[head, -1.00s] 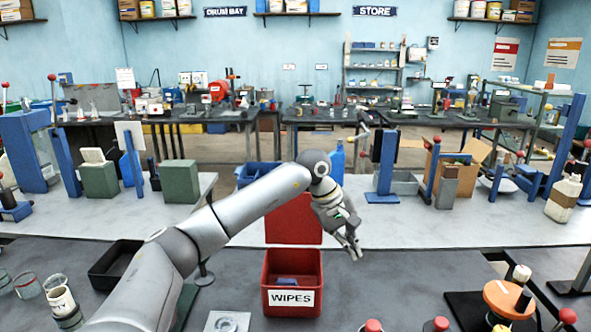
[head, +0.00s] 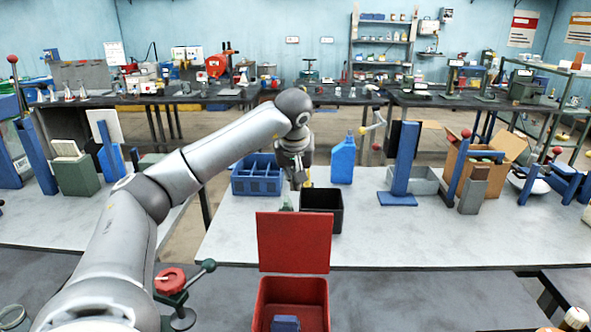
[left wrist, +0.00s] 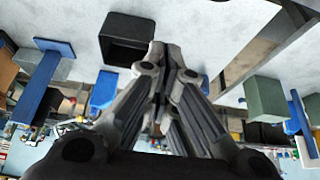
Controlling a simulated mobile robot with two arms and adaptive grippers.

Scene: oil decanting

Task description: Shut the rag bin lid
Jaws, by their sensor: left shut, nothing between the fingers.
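The rag bin is a red open-topped box (head: 262,303) at the bottom of the head view, with something blue (head: 285,323) inside. Its red lid (head: 293,242) stands upright at the bin's far side, open. My left gripper (head: 297,182) is beyond and above the lid, over the far bench by a black open box. Its fingers, seen in the left wrist view (left wrist: 172,52), are shut and empty. It appears apart from the lid. The lid and bin are not seen in the left wrist view. My right gripper is not in view.
The black box (head: 337,222), a blue divided crate (head: 256,192) and a blue jug (head: 343,160) stand on the far bench. A red-topped clamp-like device (head: 170,281) is left of the bin. The near bench right of the bin looks clear.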

